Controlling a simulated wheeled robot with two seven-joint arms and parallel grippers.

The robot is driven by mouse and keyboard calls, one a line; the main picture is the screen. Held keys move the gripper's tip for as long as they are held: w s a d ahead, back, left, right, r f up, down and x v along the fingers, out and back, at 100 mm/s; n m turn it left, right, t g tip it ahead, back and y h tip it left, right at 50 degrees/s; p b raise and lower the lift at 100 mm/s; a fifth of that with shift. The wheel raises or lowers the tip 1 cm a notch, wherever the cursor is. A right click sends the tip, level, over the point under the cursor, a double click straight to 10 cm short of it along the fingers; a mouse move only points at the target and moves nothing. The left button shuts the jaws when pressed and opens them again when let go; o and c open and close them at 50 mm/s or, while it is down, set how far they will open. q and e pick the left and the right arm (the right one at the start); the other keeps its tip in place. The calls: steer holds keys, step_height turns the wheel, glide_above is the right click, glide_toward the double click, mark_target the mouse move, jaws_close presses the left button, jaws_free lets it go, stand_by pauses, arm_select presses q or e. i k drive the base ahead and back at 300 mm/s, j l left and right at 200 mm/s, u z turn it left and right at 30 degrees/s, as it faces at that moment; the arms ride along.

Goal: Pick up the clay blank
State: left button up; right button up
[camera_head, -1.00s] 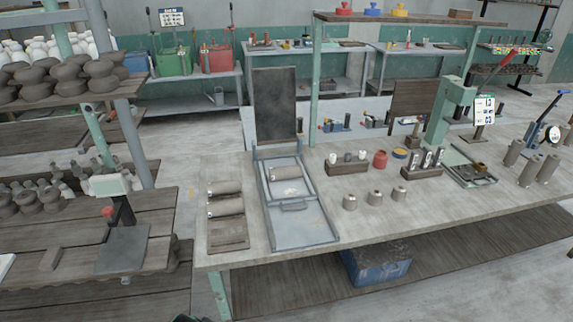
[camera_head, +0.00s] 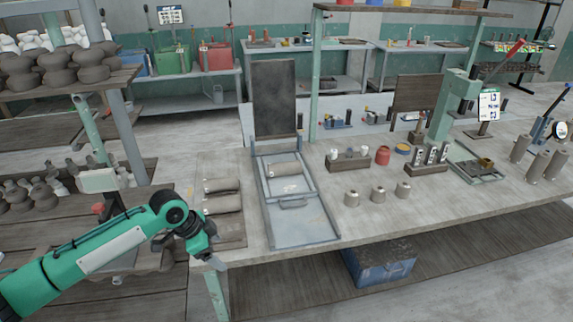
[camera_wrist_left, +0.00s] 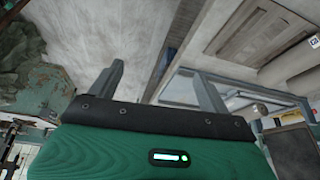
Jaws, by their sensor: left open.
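Two grey-brown clay cylinders lie on a wooden board (camera_head: 226,236) at the left end of the bench, a rear one (camera_head: 224,186) and a front one (camera_head: 224,204). A similar cylinder (camera_head: 285,170) lies in the metal tray frame (camera_head: 305,225). I cannot tell which one is the clay blank. My left gripper (camera_head: 217,264) is at the bench's front left edge, in front of the board, apart from the cylinders. In the left wrist view its fingers (camera_wrist_left: 160,88) are spread with nothing between them. The board (camera_wrist_left: 250,32) shows there at upper right. My right gripper is out of view.
An upright dark panel (camera_head: 274,98) stands behind the tray. Small metal weights (camera_head: 377,194) and wooden holders (camera_head: 350,163) stand to its right. Left of the bench is a shelf rack with a scale (camera_head: 98,181). A blue box (camera_head: 382,263) sits below the bench.

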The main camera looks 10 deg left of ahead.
mark_target(295, 167)
steer(key=i, duration=1.75)
